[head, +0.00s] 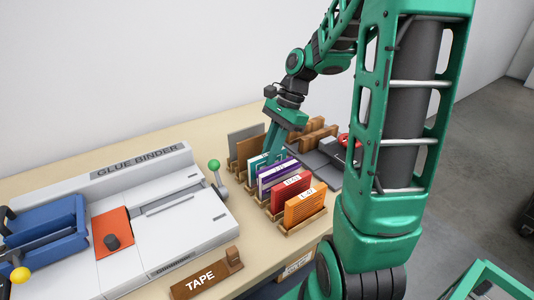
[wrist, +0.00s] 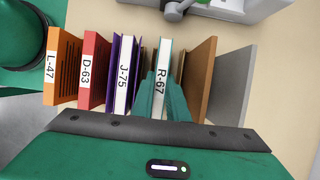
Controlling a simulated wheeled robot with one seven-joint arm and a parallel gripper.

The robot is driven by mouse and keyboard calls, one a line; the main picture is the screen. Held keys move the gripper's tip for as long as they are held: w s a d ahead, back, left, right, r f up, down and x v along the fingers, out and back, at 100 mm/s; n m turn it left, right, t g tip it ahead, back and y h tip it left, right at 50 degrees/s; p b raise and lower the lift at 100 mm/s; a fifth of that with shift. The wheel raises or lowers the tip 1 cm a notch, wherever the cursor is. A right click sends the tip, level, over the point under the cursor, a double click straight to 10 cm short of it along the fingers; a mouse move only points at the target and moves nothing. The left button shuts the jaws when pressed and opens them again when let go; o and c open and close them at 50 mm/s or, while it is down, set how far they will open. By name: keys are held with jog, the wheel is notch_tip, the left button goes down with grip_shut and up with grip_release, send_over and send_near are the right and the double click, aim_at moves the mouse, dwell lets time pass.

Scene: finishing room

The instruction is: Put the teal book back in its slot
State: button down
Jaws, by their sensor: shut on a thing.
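The teal book (wrist: 164,58), labelled R-67, is between the two fingers of my gripper (wrist: 163,97) in the wrist view. My gripper is shut on it. In the head view my gripper (head: 272,150) points down over the row, and the teal book (head: 254,162) stands upright in line with the other books. It is between the purple book (head: 276,177), labelled J-75, and a brown board (head: 248,148). The fingers hide part of the book. Its lower edge is hidden, so I cannot tell whether it rests on the rack's bottom.
A red book (head: 291,189) and an orange book (head: 306,207) stand in front of the purple one. A grey board (wrist: 236,82) stands beyond the brown board. The glue binder (head: 150,215) fills the left. A green-knobbed lever (head: 215,166) is close to the rack.

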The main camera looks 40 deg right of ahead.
jog(key=shift+f, duration=0.55)
jog(key=c, duration=2)
grip_release()
jog(key=shift+v, duration=5.5)
